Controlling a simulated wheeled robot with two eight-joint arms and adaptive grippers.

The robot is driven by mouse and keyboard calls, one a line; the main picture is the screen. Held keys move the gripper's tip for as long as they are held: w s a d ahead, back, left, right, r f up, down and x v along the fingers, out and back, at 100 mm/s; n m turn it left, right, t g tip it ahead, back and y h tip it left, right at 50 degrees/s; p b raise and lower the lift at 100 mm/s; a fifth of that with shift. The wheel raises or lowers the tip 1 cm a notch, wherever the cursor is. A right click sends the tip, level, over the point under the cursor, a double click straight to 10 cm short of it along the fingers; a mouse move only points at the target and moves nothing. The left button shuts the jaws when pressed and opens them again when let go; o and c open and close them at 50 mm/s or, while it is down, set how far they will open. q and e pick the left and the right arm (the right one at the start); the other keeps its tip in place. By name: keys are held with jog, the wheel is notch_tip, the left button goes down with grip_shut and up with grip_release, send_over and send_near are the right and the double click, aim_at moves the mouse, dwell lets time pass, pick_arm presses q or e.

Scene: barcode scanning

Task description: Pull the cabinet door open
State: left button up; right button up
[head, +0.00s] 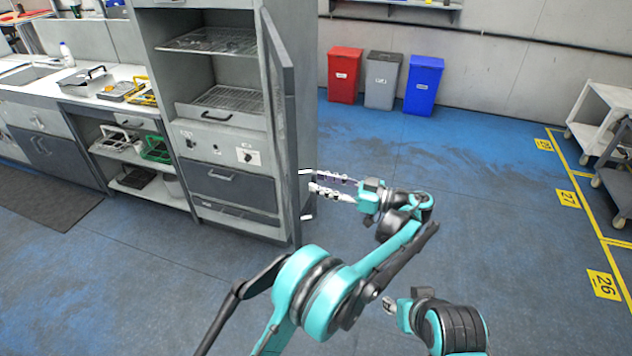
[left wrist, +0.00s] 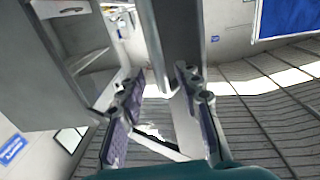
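The tall grey cabinet (head: 219,118) stands at the upper left in the head view. Its door (head: 284,120) is swung well out from the opening, seen nearly edge-on, and the shelves show. Light ends of a door handle (head: 306,217) show on the door's outer side. My left gripper (head: 318,182) is beside that handle, fingers pointing at the door. In the left wrist view its two fingers (left wrist: 165,105) are spread apart, with a grey panel edge (left wrist: 157,50) beyond the gap. Contact with the handle cannot be told. My right gripper (head: 388,305) is low in the head view, its fingers mostly hidden.
Red (head: 345,75), grey (head: 382,80) and blue (head: 423,86) bins stand by the back wall. A counter (head: 62,92) with trays is at left. White carts (head: 604,120) stand at right. The blue floor between is clear.

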pick_arm(q)
jog(key=v, duration=0.5)
jog(key=shift+d, duration=0.1)
dwell(0.3)
